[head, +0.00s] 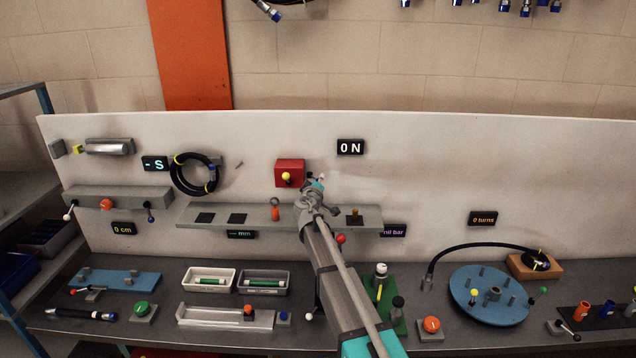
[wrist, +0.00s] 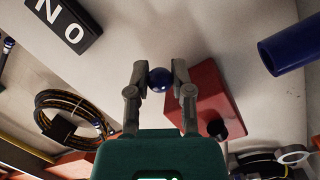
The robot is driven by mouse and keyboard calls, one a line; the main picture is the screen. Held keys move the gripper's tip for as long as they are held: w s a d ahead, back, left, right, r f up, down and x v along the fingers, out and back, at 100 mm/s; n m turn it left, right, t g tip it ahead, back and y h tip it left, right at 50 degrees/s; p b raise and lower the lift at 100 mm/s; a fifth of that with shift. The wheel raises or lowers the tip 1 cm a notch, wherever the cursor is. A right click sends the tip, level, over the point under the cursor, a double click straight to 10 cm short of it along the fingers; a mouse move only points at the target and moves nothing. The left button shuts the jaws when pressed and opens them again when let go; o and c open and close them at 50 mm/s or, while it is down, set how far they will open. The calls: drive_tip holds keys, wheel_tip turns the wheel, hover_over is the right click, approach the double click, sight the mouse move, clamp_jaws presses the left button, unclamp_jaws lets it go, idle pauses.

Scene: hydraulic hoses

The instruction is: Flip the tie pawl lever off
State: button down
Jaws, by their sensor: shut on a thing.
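My gripper (wrist: 160,76) has its two fingers on either side of a dark blue ball knob (wrist: 160,80) and is shut on it. The knob's stem is hidden, and no label marks it as the tie pawl lever. Beside it in the wrist view is a red box (wrist: 205,92) with a black knob (wrist: 217,129). In the head view my gripper (head: 316,185) is at the white panel, just right of the red box (head: 290,166), which has a yellow ball (head: 286,177) on its front. The arm hides part of what the gripper holds there.
A "0 N" display (head: 350,147) is on the panel above my gripper. A grey shelf (head: 256,216) runs below, with an orange-handled piece (head: 275,210) on it. A coiled black hose (head: 194,173) hangs to the left. The panel to the upper right is clear.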

drive_tip(key=shift+c, duration=2.4)
unclamp_jaws()
drive_tip(key=v, duration=1.2)
